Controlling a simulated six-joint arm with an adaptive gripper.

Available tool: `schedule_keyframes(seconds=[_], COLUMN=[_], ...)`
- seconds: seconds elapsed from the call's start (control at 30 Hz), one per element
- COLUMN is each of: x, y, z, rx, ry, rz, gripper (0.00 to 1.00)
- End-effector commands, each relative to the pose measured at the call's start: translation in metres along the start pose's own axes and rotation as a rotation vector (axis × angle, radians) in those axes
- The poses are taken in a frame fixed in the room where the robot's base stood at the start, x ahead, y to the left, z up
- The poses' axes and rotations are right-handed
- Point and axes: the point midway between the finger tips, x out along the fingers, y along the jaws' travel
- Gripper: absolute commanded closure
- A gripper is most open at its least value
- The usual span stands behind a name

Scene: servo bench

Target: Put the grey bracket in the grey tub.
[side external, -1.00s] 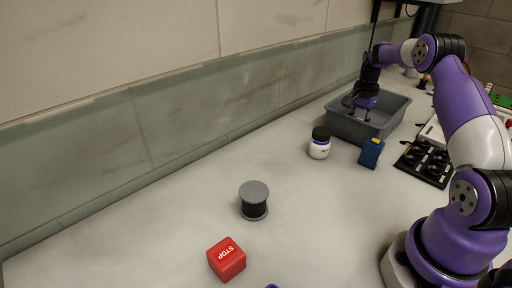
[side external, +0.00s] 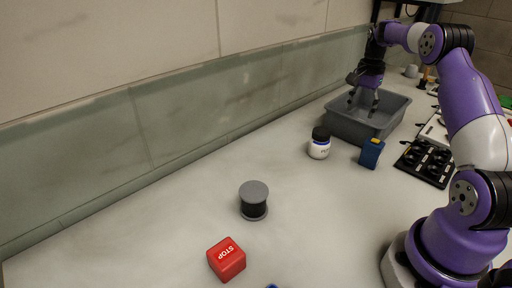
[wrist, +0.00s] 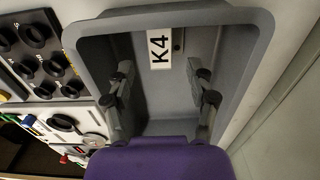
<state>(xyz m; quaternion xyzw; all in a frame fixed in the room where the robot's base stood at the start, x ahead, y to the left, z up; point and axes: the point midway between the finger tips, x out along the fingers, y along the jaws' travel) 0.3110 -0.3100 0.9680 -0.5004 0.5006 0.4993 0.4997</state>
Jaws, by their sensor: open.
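The grey tub (side external: 345,128) stands on the bench by the back wall. In the wrist view its rim (wrist: 255,60) frames the picture, and a white K4 label shows inside. My gripper (side external: 362,108) is over the tub, pointing down, with its fingers apart. In the wrist view my gripper (wrist: 158,75) has nothing between its fingertips. I cannot make out the grey bracket in either view; part of the tub floor is hidden by my fingers and the tub's near wall.
A white jar with a dark lid (side external: 319,145) and a blue box (side external: 371,153) stand in front of the tub. A black panel with knobs (side external: 425,163) lies to the right. A grey-and-black spool (side external: 254,201) and a red STOP cube (side external: 226,260) stand nearer on open bench.

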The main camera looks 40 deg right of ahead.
Motion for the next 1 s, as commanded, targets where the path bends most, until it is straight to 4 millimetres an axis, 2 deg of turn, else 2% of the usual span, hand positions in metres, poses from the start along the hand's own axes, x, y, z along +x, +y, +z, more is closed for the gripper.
schedule_keyframes(seconds=[0.03,0.13,0.33,0.47,0.57,0.67,0.73,0.87,0.9,1.0], x=[-0.013,-0.033,-0.057,-0.076,-0.101,-0.126,-0.138,-0.145,-0.143,-0.132], y=[-0.001,-0.001,-0.001,-0.008,-0.017,-0.017,-0.009,0.021,0.032,0.061], z=[-0.001,-0.001,0.001,0.019,0.056,0.11,0.15,0.217,0.234,0.269], rx=[0.0,0.0,-0.004,-0.082,-0.243,-0.468,-0.635,-0.938,-1.027,-1.229], ry=[0.004,0.003,0.001,0.019,0.057,0.109,0.148,0.222,0.244,0.297], rz=[-0.004,-0.003,-0.001,-0.018,-0.054,-0.104,-0.143,-0.218,-0.241,-0.297], gripper=[0.36,0.36,0.36,0.36,0.36,0.36,0.36,0.36,0.36,0.36])
